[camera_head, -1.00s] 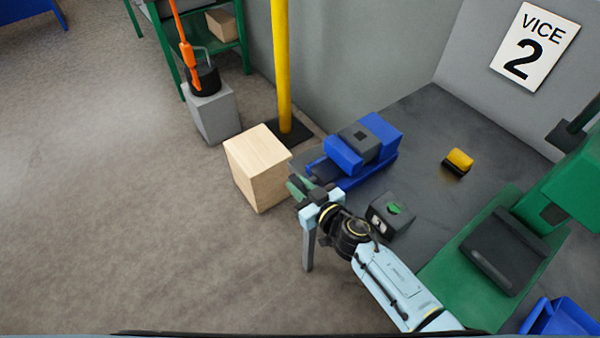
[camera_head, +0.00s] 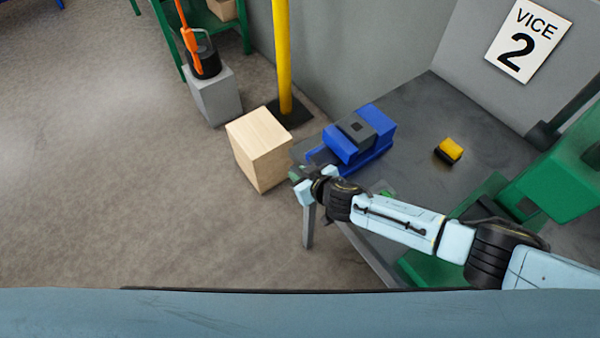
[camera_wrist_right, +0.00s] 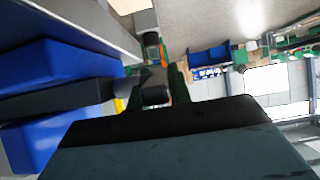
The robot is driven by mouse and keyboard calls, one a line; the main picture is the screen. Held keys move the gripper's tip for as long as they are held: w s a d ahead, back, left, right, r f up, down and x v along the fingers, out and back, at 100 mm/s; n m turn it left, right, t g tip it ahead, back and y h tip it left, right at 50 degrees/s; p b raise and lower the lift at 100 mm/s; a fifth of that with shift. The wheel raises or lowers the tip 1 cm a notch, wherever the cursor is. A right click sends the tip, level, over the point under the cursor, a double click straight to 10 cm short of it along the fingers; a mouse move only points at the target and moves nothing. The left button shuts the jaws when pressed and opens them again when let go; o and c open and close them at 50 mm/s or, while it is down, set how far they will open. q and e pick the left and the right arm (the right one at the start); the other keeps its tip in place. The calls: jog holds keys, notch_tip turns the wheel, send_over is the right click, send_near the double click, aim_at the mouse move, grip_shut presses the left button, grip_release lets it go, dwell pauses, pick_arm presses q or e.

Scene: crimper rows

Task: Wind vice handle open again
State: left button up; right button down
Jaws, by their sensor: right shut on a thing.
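The blue vice (camera_head: 343,146) is fixed at the left end of the grey bench, with a dark grey part between its blue blocks. My right gripper (camera_head: 303,183) is at the vice's near left end, by the bench edge, and is shut on the vice handle. In the right wrist view a dark handle piece (camera_wrist_right: 155,92) shows between my fingers, with the blue vice body (camera_wrist_right: 55,65) at the left. Most of the handle is hidden by my gripper in the head view. My left gripper is out of view.
A pale wooden block (camera_head: 258,150) stands close left of my right gripper. A yellow post (camera_head: 283,60) rises behind it. A yellow-and-black item (camera_head: 449,151) lies on the bench (camera_head: 415,110). A green machine (camera_head: 560,175) stands at the right. Open floor lies left.

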dwell(0.5)
jog(key=c, duration=1.3)
grip_release()
jog(key=shift+s+r, duration=0.1)
jog(key=v, duration=1.3)
jog(key=shift+r, duration=0.3)
